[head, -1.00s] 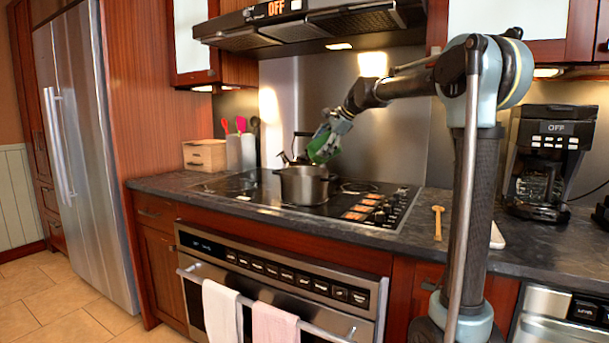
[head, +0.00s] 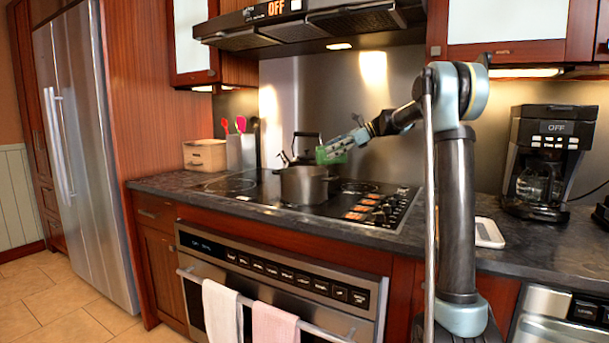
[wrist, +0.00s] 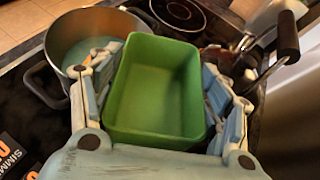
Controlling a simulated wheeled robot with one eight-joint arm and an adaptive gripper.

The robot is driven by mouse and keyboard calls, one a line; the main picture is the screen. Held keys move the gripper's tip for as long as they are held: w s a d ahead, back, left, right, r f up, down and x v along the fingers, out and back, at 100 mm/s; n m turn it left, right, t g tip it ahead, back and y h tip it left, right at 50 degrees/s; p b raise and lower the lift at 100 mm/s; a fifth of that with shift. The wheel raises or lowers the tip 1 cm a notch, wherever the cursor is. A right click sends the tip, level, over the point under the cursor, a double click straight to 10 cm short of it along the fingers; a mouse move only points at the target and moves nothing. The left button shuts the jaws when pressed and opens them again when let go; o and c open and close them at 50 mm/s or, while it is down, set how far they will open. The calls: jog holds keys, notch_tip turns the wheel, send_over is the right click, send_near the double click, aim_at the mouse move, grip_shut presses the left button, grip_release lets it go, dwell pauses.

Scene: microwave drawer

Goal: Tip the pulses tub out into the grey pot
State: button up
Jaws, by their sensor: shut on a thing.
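The green pulses tub (head: 330,156) is in my gripper (head: 340,147), just above and behind the right side of the grey pot (head: 304,186) on the cooktop. In the wrist view both fingers of my gripper (wrist: 157,75) clasp the tub (wrist: 155,95) from its two sides. The inside of the tub looks bare green, with no pulses visible. The grey pot (wrist: 57,60) shows left of the tub there, with something pale blue-green inside it. The tub and a finger hide part of the pot's interior.
A kettle (head: 307,147) stands behind the pot; its dark handle (wrist: 287,35) is close to the tub in the wrist view. A range hood (head: 315,25) hangs above. A coffee maker (head: 547,160) and a white tray (head: 489,232) are on the right counter.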

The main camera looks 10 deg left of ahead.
jog(key=shift+r, duration=2)
